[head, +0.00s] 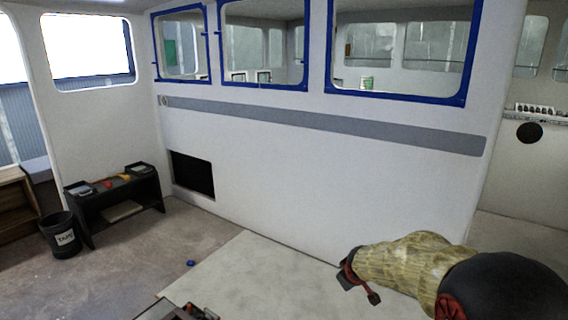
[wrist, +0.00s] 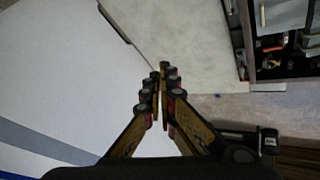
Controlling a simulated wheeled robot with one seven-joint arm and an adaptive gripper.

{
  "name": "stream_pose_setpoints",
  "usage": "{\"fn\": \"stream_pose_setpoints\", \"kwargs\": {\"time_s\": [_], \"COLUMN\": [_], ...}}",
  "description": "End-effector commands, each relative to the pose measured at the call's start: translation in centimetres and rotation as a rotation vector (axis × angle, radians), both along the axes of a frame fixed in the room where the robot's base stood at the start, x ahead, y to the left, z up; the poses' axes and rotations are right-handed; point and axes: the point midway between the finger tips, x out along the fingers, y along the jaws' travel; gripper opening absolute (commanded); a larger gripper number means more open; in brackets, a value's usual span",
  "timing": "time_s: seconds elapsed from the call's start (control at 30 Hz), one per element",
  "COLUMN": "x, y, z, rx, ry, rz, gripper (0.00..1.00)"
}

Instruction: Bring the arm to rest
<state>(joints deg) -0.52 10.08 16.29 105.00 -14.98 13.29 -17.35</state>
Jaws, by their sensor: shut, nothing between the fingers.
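My arm reaches in from the lower right of the head view, wrapped in a mottled tan sleeve. My gripper (head: 358,284) is at its end, above the pale floor panel (head: 250,275) and in front of the white cabin wall (head: 300,160). In the wrist view my gripper (wrist: 160,72) points away from the camera with its fingertips together. Nothing shows between the fingers. The pale floor panel also shows beyond the fingertips in the wrist view (wrist: 185,35).
A small blue object (head: 190,263) lies on the floor. Part of a tray or cart (head: 172,309) shows at the bottom edge. The middle floor is mostly clear.

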Motion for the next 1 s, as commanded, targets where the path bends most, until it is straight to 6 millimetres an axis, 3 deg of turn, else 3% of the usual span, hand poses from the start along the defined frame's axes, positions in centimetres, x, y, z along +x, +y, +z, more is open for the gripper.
{"fn": "stream_pose_setpoints", "kwargs": {"time_s": [0.03,0.2,0.5,0.8,1.0], "x": [-1.7,-7.9,-20.1,-32.8,-38.5], "y": [-0.2,-0.6,-0.7,0.1,0.7], "z": [2.4,7.8,14.1,16.2,15.8], "rx": [0.011,0.062,0.162,0.272,0.326], "ry": [-0.002,0.012,0.042,0.08,0.104], "rz": [-0.025,-0.117,-0.262,-0.384,-0.435], "gripper": [0.0,0.0,0.0,0.0,0.0]}}
